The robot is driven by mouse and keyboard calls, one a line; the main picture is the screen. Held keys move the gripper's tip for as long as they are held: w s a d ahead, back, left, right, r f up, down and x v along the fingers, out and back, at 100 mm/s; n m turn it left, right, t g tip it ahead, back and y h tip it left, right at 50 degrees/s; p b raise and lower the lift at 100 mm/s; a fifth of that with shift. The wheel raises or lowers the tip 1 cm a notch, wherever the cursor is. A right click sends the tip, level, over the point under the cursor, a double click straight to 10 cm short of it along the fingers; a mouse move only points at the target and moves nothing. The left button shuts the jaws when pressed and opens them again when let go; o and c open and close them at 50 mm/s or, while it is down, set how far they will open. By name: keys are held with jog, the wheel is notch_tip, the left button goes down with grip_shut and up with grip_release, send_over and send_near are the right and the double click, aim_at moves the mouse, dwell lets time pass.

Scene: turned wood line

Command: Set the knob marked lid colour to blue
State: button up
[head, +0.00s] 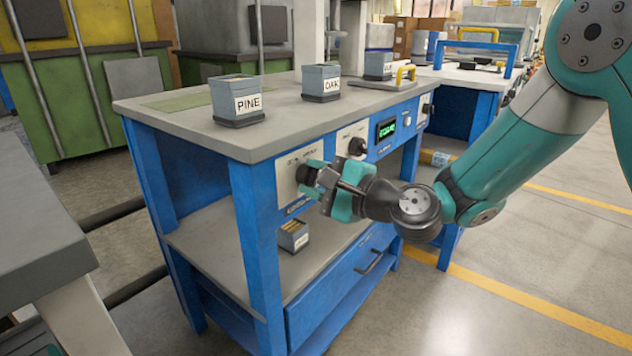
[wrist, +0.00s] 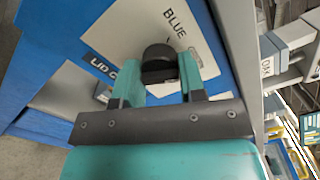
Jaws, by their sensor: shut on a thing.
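The lid colour knob (wrist: 158,58) is black and round, on a white plate (wrist: 188,45) that reads BLUE near its upper edge. A blue label below the plate starts with "LID C"; the rest is hidden. My gripper (wrist: 160,84) is shut on the knob, one finger on each side. Where the knob's mark points cannot be told.
A second black knob (head: 357,147) and a green-lit display (head: 386,128) sit right of my gripper. Boxes marked PINE (head: 237,103) and OAK (head: 321,84) stand on the bench top (head: 180,118). A small box (head: 293,238) is on the lower shelf. Floor in front is clear.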

jog(key=n+b, duration=0.4)
jog(key=n, duration=0.2)
jog(key=shift+f, duration=0.2)
jog(key=n+b, duration=0.2)
jog(key=n, duration=0.1)
jog(key=shift+n, duration=0.3)
jog(key=shift+r+n+b, duration=0.1)
jog(key=shift+n+b, duration=0.95)
jog(key=shift+n, duration=0.05)
jog(key=o, duration=0.9)
jog(key=shift+r, duration=0.1)
